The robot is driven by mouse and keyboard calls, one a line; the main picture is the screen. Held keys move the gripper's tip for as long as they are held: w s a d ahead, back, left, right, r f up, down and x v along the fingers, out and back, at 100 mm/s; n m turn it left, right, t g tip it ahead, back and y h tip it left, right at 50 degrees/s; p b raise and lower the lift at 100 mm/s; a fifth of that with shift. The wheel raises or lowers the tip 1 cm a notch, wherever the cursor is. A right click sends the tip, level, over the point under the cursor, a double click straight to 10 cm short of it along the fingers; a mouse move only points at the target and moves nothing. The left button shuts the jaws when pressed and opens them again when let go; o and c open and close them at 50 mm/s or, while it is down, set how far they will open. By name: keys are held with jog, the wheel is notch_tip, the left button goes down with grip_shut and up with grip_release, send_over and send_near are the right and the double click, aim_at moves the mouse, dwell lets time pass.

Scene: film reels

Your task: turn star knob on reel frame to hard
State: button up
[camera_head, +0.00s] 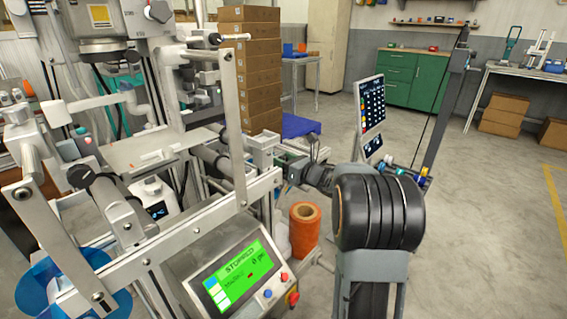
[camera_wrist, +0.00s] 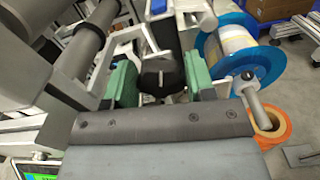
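The black star knob (camera_wrist: 160,73) shows in the wrist view between the two green finger pads of my gripper (camera_wrist: 160,82). The pads stand apart, one on each side of the knob. I cannot tell whether they touch it. In the head view my gripper (camera_head: 286,165) is at the right end of the metal reel frame (camera_head: 205,212), with my dark arm reaching in from the right. The knob is not clearly visible there.
A control panel (camera_head: 238,276) with a green screen reading STOPPED sits below the frame. An orange roll (camera_head: 305,222) stands below my gripper. A blue-flanged reel (camera_wrist: 240,48) is at the right in the wrist view. Open floor lies to the right.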

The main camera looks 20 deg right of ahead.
jog(key=o, duration=0.4)
jog(key=p+v, duration=0.1)
jog(key=v, duration=1.2)
jog(key=shift+s+d+p, duration=0.1)
jog(key=shift+s+p, duration=0.25)
jog(key=shift+s, duration=0.05)
